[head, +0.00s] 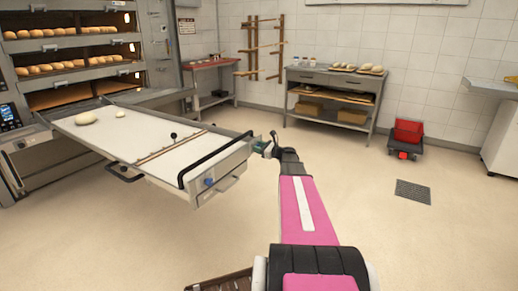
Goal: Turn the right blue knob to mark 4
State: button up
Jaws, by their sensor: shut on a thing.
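The loader (110,130) has a white belt and a metal front panel (232,169) with a black bar handle. One blue knob (208,181) shows on the left part of this panel. My gripper (261,146) is at the panel's right end, small in the view. It is shut on what appears to be the right blue knob, which the jaws hide. The marks around that knob are too small or covered, so its setting cannot be read.
Deck ovens (75,48) with bread stand at the left behind the loader. Two dough pieces lie on the belt. A worktable (331,90) stands at the back, with a red crate (407,130) on a dolly to its right. A floor grate (413,192) lies right; the floor around is open.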

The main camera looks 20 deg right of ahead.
jog(key=o, duration=0.9)
jog(key=v, duration=1.1)
jog(key=s+a+f+n+g+h, duration=0.1)
jog(key=s+a+f+n+g, duration=0.25)
jog(key=a, duration=0.35)
jog(key=s+a+f+n+g, duration=0.2)
jog(key=a+f+n, duration=0.15)
jog(key=a, duration=0.35)
jog(key=s+a+f+n+g+h, duration=0.1)
jog(key=s+a+f+n+g, duration=0.2)
jog(key=a, duration=0.4)
jog(key=s+a+f+n+g+h, duration=0.1)
jog(key=s+a+n+g+h, duration=0.1)
jog(key=s+n, duration=0.3)
jog(key=s+a+f+n+g+h, duration=0.1)
jog(key=s+a+n+h, duration=0.3)
jog(key=s+n, duration=0.1)
jog(key=s+a+f+n+g+h, duration=0.2)
jog(key=s+n+h, duration=0.1)
jog(key=s+n, duration=0.3)
jog(key=shift+s+a+g, duration=0.35)
jog(key=shift+s+a, duration=0.05)
jog(key=shift+s, duration=0.05)
